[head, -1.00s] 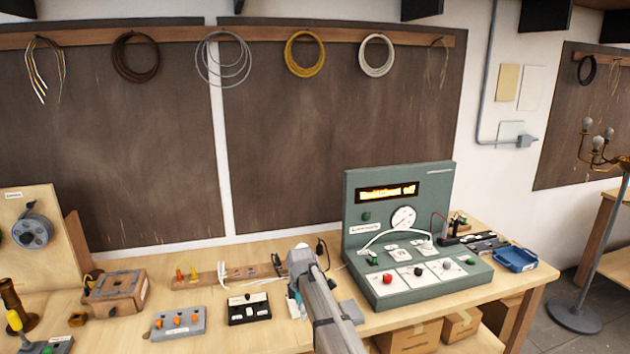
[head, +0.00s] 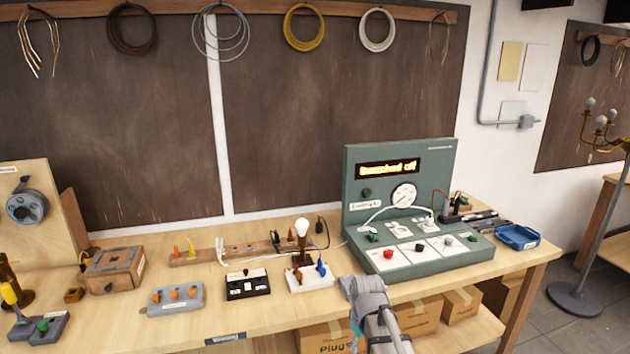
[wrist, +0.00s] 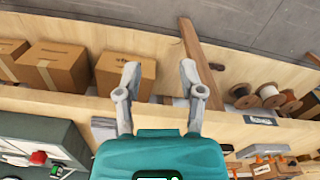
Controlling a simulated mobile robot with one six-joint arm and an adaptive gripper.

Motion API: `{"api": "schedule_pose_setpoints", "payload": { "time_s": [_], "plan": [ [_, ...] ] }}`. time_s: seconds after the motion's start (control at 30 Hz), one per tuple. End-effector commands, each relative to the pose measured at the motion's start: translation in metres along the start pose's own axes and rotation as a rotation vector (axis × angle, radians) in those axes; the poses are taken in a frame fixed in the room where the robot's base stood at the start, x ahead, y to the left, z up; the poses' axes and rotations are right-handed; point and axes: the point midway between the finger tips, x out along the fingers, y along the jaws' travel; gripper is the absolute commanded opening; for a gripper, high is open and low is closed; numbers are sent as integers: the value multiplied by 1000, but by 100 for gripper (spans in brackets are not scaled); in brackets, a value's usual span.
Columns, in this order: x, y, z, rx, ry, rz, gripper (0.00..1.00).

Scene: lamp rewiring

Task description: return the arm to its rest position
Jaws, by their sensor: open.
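My arm (head: 385,325) shows at the bottom of the head view, in front of the bench's front edge and below the green test panel. In the wrist view my gripper (wrist: 160,75) is open, its two grey fingers apart with nothing between them. It points past the bench edge towards the lower shelf and floor. In the head view the fingers are hard to make out. It touches nothing that I can see.
The green test panel (head: 400,175) reads "Switched off". A bulb (head: 301,228) stands on the wooden bench (head: 190,333) among small switch blocks. Cardboard boxes (wrist: 126,70) and wire spools (wrist: 270,96) are on the lower shelf. A brass floor lamp (head: 575,290) stands at the right.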

Motion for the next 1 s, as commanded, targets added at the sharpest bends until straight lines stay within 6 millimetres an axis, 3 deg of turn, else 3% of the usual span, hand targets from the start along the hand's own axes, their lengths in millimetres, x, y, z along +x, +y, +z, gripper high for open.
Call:
{"api": "schedule_pose_setpoints", "payload": {
  "time_s": [0.03,0.1,0.33,0.5,1.0],
  "plan": [
    [10,-2,22,78,0,0,51],
    [15,-1,42,191,0,0,51],
    [27,-1,85,456,0,0,51],
    [29,0,94,528,0,0,51],
    [28,0,94,531,0,0,51]
  ]
}}
